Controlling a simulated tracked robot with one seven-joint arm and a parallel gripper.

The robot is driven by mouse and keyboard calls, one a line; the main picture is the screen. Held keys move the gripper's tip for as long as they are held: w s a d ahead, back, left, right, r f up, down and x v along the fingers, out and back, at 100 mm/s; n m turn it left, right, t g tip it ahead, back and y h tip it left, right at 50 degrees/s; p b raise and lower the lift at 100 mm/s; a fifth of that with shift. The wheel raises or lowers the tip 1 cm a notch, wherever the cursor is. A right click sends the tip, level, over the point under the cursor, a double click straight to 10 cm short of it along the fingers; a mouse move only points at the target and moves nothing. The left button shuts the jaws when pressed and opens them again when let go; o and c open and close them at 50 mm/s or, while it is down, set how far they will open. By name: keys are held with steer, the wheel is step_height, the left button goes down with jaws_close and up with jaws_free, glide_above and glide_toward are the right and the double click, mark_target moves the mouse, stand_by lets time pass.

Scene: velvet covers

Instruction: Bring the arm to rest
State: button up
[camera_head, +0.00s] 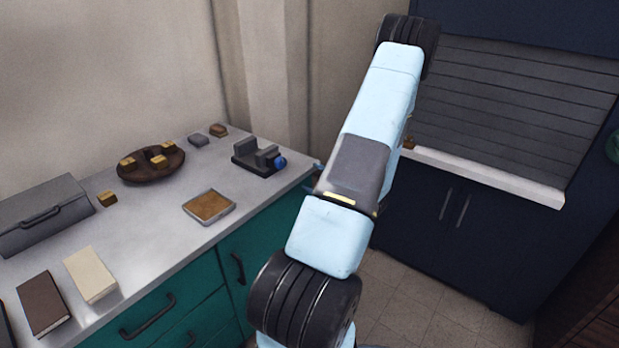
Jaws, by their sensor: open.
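My arm (366,140) rises from the bottom middle of the head view. It is pale blue with a grey panel and black ribbed joints, and it leans up and to the right to a black joint (408,35) near the top. I cannot make out my gripper. Whatever lies beyond the upper joint is hidden behind the arm or outside the picture.
A grey counter (165,240) on teal cabinets (190,300) stands left, holding a brown bowl (150,163) of small blocks, a square tray (209,207), a grey box (42,215), books and a dark device (257,157). Navy cabinets (450,215) stand right. Tiled floor (420,310) is clear between.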

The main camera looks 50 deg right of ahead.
stand_by(0.6)
steer(key=w+a+r+n+g+y, duration=0.3)
steer(key=a+r+n+g+y, duration=0.25)
steer(key=a, duration=0.45)
steer(key=w+a+r+n+g+y, duration=0.35)
steer(key=a+r+n, duration=0.35)
steer(key=a, duration=0.4)
steer(key=s+a+r+n+g+h, duration=0.1)
steer(key=s+a+r+n+g, duration=0.1)
steer(key=a+r+g, duration=0.3)
steer(key=s+a+r+n+g, duration=0.1)
steer(key=s+a+r+n, duration=0.15)
steer(key=a, duration=0.45)
steer(key=s+a+r+n+t+h, duration=0.2)
steer(key=s+a+r+n+h, duration=0.6)
steer(key=s+r, duration=0.4)
steer(key=shift+s+r+n+t+h, duration=0.3)
steer(key=shift+n+h, duration=0.2)
steer(key=shift+h, duration=0.1)
